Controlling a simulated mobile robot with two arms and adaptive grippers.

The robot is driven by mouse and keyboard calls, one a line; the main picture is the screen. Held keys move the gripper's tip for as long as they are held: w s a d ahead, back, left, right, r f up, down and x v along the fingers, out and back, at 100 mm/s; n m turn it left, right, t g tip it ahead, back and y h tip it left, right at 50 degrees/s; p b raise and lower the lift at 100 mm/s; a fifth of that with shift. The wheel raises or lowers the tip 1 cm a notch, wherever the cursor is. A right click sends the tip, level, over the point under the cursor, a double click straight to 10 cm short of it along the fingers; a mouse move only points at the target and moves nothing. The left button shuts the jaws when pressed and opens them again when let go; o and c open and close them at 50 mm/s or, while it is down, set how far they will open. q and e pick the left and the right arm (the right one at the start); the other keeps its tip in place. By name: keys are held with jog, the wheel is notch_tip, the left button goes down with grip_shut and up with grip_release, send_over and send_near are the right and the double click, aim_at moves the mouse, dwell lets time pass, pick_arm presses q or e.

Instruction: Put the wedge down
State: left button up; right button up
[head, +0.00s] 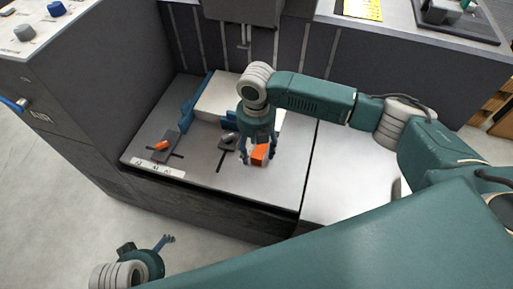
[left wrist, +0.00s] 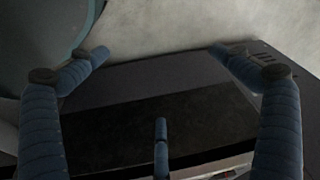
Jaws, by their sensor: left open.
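An orange wedge (head: 260,156) is between the fingers of my right gripper (head: 259,158) in the head view, at the front right of the grey worktop. The fingers are close around it and hide part of it. I cannot tell whether they press on it, nor whether it touches the worktop. My left gripper (head: 165,242) is low at the front left, off the unit and away from the wedge. In the left wrist view the left gripper (left wrist: 160,75) is open and empty, its blue fingers spread.
The grey worktop (head: 208,172) carries a dark block with an orange piece (head: 162,145) at left and a dark fixture (head: 228,141) nearer the middle. A blue part (head: 190,106) and a pale block stand behind. Dark walls close the left and back. A white surface (head: 345,180) lies to the right.

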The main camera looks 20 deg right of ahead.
jog(key=shift+r, duration=0.25)
pick_arm(q)
notch_tip(320, 180, down, 10)
jog(key=s+p, duration=0.1)
jog(key=p, duration=0.2)
jog(key=shift+g, duration=0.3)
pick_arm(e)
notch_tip(320, 180, up, 12)
pick_arm(q)
jog(key=shift+s, duration=0.1)
pick_arm(e)
jog(key=shift+f, duration=0.15)
